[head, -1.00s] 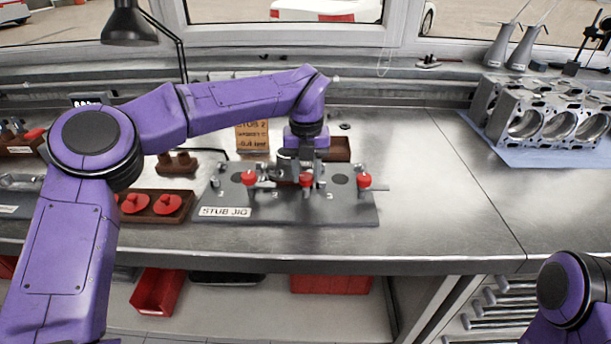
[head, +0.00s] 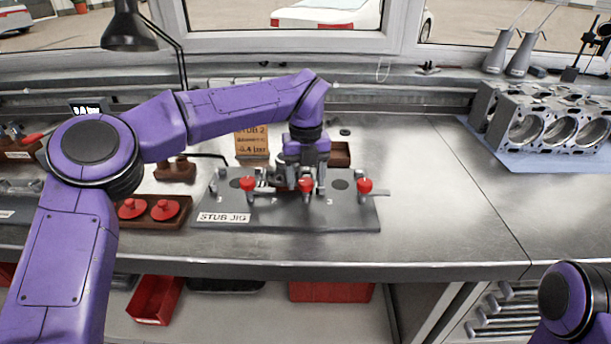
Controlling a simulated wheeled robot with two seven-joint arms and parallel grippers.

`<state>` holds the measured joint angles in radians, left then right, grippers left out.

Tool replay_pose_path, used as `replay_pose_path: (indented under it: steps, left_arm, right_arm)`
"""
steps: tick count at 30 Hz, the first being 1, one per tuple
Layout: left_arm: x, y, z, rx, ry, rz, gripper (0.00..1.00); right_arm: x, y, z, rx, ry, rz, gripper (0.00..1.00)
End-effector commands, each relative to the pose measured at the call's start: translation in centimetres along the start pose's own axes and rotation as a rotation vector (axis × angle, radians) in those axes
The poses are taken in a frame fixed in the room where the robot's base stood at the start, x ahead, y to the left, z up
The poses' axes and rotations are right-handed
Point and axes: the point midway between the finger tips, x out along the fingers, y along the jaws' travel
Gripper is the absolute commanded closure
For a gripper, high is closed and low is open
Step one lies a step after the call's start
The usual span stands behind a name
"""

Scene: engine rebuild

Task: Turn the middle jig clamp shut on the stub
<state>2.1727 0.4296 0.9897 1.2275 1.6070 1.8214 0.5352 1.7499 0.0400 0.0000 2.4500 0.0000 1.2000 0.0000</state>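The grey stub jig (head: 345,215) lies on the steel bench, labelled STUB JIG. It carries three clamps with red knobs: a left clamp (head: 247,184), the middle clamp (head: 305,185) and a right clamp (head: 365,186). My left gripper (head: 304,178) points down at the middle clamp, its fingers just behind and around the red knob. The fingers are small and partly hidden, so I cannot tell whether they grip the clamp. The stub at the middle place is hidden or too small to make out. My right gripper is out of view.
A wooden holder (head: 150,224) with red knobbed pieces stands left of the jig. A card (head: 251,146) reading STUB 2 stands behind it. An engine block (head: 545,120) sits on a blue mat at right. The bench between jig and block is clear.

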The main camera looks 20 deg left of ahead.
Motion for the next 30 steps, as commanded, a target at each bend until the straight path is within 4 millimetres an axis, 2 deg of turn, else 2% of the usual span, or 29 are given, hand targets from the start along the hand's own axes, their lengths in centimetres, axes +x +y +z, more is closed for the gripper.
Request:
replay_pose_path:
  steps: [10, 13, 21, 25, 30]
  left_arm:
    - [-0.7, -0.1, 0.0, 0.001, -0.002, -0.002, 0.37]
    - [-2.4, -0.1, 0.1, 0.000, -0.004, -0.004, 0.37]
    - [-8.8, -0.1, 0.1, -0.001, -0.003, -0.003, 0.37]
    - [-10.2, 0.0, 0.0, 0.000, 0.000, -0.001, 0.37]
    - [-10.6, 0.0, 0.1, 0.001, 0.001, -0.001, 0.37]
  right_arm:
    - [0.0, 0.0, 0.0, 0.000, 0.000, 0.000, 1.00]
    - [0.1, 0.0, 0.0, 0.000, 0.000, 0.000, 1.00]
    - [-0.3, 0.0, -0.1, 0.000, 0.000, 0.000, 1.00]
    - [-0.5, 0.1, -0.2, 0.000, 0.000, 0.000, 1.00]
    - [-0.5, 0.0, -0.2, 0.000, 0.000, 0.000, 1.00]
